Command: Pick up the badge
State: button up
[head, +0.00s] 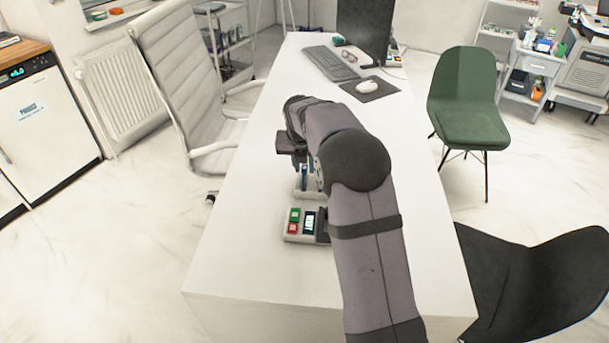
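I cannot make out the badge for certain. A small blue item (304,177) shows just below my gripper (301,166), at a light tray (307,194) on the white desk (250,240). I cannot tell whether the gripper touches the blue item. The fingertips are small and partly hidden by my arm, so their opening is unclear. Nearer me, a light holder (291,240) carries a green block (294,214), a red block (292,228) and a dark device with a lit screen (309,222). My arm hides the desk to the right of these.
A keyboard (331,63), glasses (349,57), a mouse (367,86) on a dark pad (370,93) and a monitor (365,28) occupy the far desk. Chairs stand on both sides. The near left of the desk is clear.

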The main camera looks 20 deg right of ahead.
jog(key=shift+w+d+f, duration=0.1)
jog(key=shift+w+f, duration=0.1)
jog(key=shift+f, duration=0.3)
grip_shut()
jog(key=shift+r, duration=0.1)
